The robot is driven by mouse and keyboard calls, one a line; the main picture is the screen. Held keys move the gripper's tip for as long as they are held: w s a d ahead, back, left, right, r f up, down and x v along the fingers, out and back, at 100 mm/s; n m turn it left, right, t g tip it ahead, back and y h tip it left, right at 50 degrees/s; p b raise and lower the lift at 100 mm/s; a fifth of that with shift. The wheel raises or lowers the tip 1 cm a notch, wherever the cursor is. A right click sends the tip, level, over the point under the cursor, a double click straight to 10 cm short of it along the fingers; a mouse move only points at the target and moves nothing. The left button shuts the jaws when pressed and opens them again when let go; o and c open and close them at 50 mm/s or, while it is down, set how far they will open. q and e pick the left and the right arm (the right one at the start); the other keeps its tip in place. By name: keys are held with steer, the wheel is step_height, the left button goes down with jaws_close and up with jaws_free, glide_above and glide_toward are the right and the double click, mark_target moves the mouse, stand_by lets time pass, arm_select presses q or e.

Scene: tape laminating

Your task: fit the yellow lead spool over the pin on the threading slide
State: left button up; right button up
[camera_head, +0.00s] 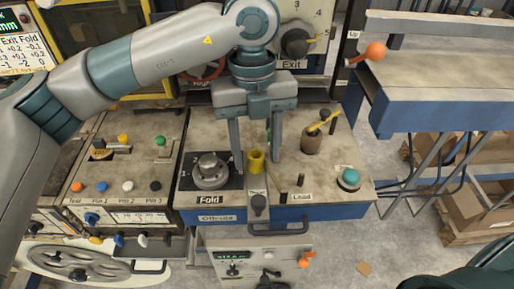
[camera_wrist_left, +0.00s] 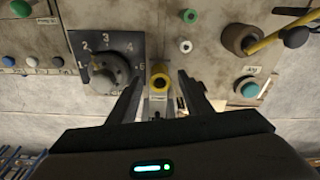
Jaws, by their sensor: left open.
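The yellow lead spool (camera_head: 256,161) is a short cylinder with a dark hole in its top. It stands upright on the worn bench top, right of the Fold dial (camera_head: 210,172). It also shows in the left wrist view (camera_wrist_left: 160,78), centred between the fingertips. My left gripper (camera_head: 257,166) points down with its fingers open, one on each side of the spool, with gaps visible. I cannot tell how far down the fingertips reach. My right gripper is out of view.
A brown pot (camera_head: 311,139) with a yellow stick and a teal button (camera_head: 349,179) stand to the right. A panel with coloured knobs (camera_head: 123,139) lies left.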

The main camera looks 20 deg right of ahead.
arm_select(q)
steer(key=shift+r, duration=0.1)
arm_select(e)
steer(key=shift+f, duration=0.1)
arm_select(q)
steer(key=shift+r+b, duration=0.7)
steer(key=shift+r, duration=0.15)
step_height(320, 180, up, 2)
steer(key=shift+s+d+r+b, duration=0.1)
steer(key=shift+d+b, duration=0.05)
steer(key=shift+b, duration=0.5)
steer(key=s+d+r+b, duration=0.4)
steer(key=s+d+r, duration=0.3)
steer(key=s, duration=0.1)
steer(key=shift+s+d, duration=0.15)
steer(key=shift+d, duration=0.15)
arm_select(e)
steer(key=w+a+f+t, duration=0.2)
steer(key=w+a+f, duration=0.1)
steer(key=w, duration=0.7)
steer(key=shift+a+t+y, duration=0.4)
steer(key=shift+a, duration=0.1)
arm_select(q)
steer(key=shift+f, duration=0.1)
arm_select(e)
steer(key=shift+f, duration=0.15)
